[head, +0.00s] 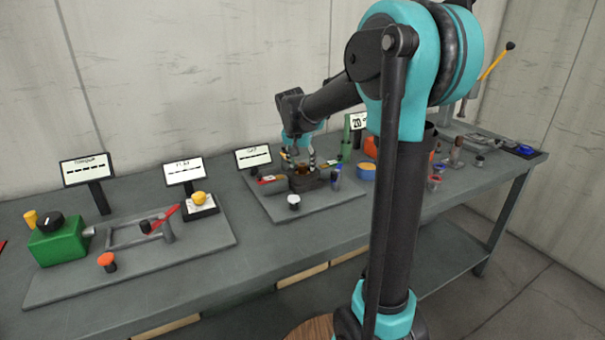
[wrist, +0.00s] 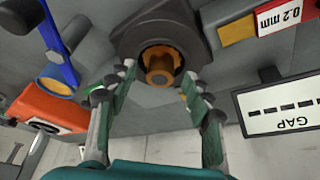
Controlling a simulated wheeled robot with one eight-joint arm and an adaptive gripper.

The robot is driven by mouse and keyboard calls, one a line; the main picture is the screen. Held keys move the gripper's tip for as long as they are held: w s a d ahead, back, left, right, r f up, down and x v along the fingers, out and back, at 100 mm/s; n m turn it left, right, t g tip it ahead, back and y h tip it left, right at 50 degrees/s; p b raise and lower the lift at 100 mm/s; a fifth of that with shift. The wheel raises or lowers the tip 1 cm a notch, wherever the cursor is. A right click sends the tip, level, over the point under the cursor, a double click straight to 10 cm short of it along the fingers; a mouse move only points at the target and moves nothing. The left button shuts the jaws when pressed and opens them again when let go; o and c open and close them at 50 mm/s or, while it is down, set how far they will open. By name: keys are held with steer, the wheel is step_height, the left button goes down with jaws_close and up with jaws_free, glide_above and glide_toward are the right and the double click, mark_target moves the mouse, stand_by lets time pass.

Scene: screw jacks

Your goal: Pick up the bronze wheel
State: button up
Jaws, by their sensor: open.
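The bronze wheel (wrist: 160,62) shows in the wrist view as a round bronze piece with a hub, seated in the opening of a dark housing (wrist: 130,42). In the head view the housing (head: 306,183) stands on a grey plate, with a little bronze (head: 303,170) showing between the fingers. My gripper (wrist: 157,82) is open, its two fingertips apart on either side of the opening in the wrist view. It also shows over the housing in the head view (head: 299,161). I cannot tell whether the fingers touch the wheel.
A GAP display (head: 253,157) stands behind the housing. A red and yellow block marked 0.2 mm (wrist: 258,22) lies close by. A blue-handled item (wrist: 62,48) and an orange box (wrist: 42,108) are on the other side. A white-topped knob (head: 294,202) is in front.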

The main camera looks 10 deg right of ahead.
jaws_close()
stand_by(0.3)
steer(key=shift+r, duration=0.15)
